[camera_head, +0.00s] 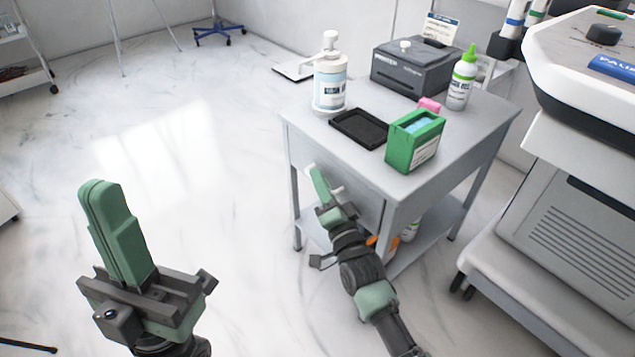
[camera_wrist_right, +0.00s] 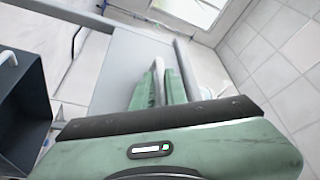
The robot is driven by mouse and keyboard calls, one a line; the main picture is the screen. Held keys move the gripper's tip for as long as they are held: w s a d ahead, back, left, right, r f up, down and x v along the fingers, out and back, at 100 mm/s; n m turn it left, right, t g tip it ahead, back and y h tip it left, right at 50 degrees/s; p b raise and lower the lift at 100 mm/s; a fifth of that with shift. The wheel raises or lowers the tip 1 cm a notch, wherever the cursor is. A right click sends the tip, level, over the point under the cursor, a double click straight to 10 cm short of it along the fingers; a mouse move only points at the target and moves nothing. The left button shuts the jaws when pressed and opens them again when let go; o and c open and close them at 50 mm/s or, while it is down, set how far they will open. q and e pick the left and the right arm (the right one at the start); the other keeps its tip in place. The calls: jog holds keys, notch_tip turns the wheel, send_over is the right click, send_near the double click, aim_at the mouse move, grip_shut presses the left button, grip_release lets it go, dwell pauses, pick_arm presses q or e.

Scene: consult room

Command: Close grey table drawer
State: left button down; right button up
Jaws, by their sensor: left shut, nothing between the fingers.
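The grey table (camera_head: 460,150) stands right of centre in the head view. Its grey drawer front (camera_head: 362,196) faces me, with a pale handle (camera_head: 338,192) on it. Whether the drawer stands slightly out is hard to tell from this angle. My right gripper (camera_head: 322,186) is at the handle. In the right wrist view my right gripper's green fingers (camera_wrist_right: 160,88) lie on both sides of a pale bar, the handle (camera_wrist_right: 158,78), and look closed on it. My left gripper (camera_head: 112,230) is shut and empty, over the floor at the lower left, away from the table.
On the table are a white pump bottle (camera_head: 330,85), a black tray (camera_head: 360,128), a green box (camera_head: 414,145), a green-capped bottle (camera_head: 461,80) and a printer (camera_head: 412,70). A white machine (camera_head: 575,245) stands close at the right. The floor (camera_head: 180,150) at the left is clear.

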jog(key=shift+d, duration=0.15)
jog(key=shift+s, duration=0.25)
jog(key=p+v, duration=0.2)
jog(key=v, duration=0.5)
jog(key=shift+s+p, duration=0.15)
jog(key=shift+p, duration=0.2)
jog(key=shift+f, duration=0.1)
